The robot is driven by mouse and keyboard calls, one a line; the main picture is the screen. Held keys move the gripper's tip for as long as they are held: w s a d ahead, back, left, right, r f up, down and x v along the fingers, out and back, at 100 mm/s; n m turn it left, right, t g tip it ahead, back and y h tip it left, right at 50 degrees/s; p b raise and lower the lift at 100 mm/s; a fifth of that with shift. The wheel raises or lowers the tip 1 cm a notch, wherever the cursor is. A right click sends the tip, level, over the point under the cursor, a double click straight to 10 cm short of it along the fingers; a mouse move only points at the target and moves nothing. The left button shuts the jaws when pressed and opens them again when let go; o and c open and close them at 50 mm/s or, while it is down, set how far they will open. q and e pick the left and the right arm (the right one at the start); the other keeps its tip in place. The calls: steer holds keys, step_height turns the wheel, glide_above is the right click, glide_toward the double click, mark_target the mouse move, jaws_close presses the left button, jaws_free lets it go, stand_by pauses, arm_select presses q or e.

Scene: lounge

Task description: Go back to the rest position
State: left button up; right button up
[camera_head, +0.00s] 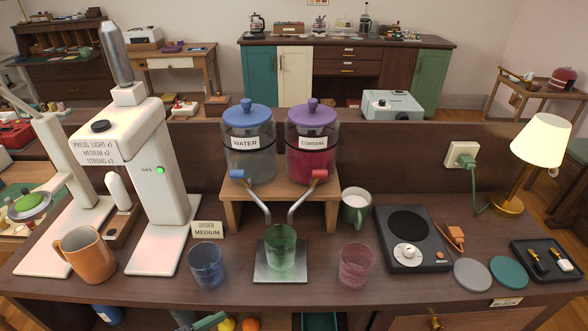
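Neither of my grippers shows in the head view. On the counter (330,296) a green glass (281,250) stands on a square metal plate (262,277), below the two spouts of the drink dispensers. A blue glass (206,266) stands to its left and a pink glass (355,266) to its right. The water jar (248,165) has a blue lid and the cordial jar (311,165) a purple lid. Both sit on a wooden stand (229,208). A card (207,229) reads "order medium".
A white gas machine (160,190) with a lit green light and an orange mug (85,256) stand left. A green mug (356,212), dark hotplate (410,225), two round coasters (473,275), a black tray (541,278) and a lamp (540,140) stand right. The front edge is mostly clear.

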arm_select(q)
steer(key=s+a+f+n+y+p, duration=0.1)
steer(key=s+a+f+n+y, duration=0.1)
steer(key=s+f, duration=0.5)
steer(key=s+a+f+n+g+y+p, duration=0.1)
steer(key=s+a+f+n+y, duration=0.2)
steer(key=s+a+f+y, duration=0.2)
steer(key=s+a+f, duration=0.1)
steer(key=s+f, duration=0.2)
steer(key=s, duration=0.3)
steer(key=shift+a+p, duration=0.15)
steer(key=shift+p, duration=0.2)
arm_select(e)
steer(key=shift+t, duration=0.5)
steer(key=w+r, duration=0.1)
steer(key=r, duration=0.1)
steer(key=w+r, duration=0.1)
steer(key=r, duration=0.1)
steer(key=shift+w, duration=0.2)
